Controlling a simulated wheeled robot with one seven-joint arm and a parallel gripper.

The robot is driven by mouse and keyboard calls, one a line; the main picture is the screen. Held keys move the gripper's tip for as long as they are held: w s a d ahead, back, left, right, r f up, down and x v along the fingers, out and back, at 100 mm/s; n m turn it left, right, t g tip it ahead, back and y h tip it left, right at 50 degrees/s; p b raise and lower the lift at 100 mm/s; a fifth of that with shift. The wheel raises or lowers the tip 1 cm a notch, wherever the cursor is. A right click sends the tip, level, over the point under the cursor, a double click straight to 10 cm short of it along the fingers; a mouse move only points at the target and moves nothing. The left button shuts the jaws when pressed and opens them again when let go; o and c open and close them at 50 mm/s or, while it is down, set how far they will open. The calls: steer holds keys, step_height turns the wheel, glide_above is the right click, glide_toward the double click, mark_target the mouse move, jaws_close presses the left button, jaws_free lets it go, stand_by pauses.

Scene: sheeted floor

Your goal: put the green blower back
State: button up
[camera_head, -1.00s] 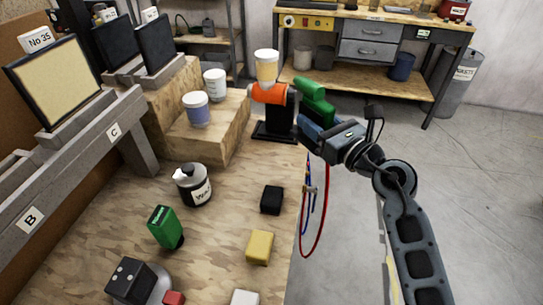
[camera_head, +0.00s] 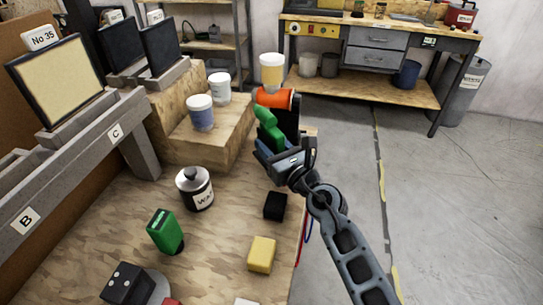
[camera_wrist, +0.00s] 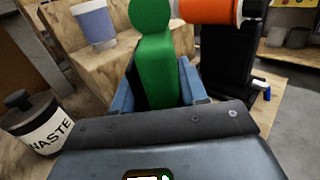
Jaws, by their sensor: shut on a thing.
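The green blower (camera_head: 268,128) is held in my gripper (camera_head: 268,150) at the back right of the wooden table. In the wrist view the green blower (camera_wrist: 158,65) stands up between the blue fingers of my gripper (camera_wrist: 165,85), which are shut on it. An orange cylindrical thing (camera_head: 276,97) on a black stand (camera_head: 292,122) is just behind it, with a white-topped cup on top. In the wrist view the orange part (camera_wrist: 208,10) is right of the blower's top. I cannot tell whether they touch.
A stepped wooden block (camera_head: 215,145) with white-lidded jars stands left of my gripper. A waste canister (camera_head: 195,188), a green box (camera_head: 165,232), a black block (camera_head: 274,206) and a yellow block (camera_head: 262,254) are on the table. Open floor lies to the right.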

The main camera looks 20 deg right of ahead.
steer(key=shift+f+b, duration=0.65)
steer(key=shift+f, duration=0.8)
steer(key=shift+f, duration=0.2)
steer(key=o, duration=0.7)
steer(key=shift+r, duration=0.1)
steer(key=shift+r, duration=0.2)
steer(key=s, duration=0.4)
steer(key=s+d, duration=0.1)
steer(key=s, duration=0.3)
steer(key=s+d, duration=0.1)
steer(key=s, duration=0.3)
steer(key=shift+f+b, duration=0.2)
steer(key=shift+b, duration=0.2)
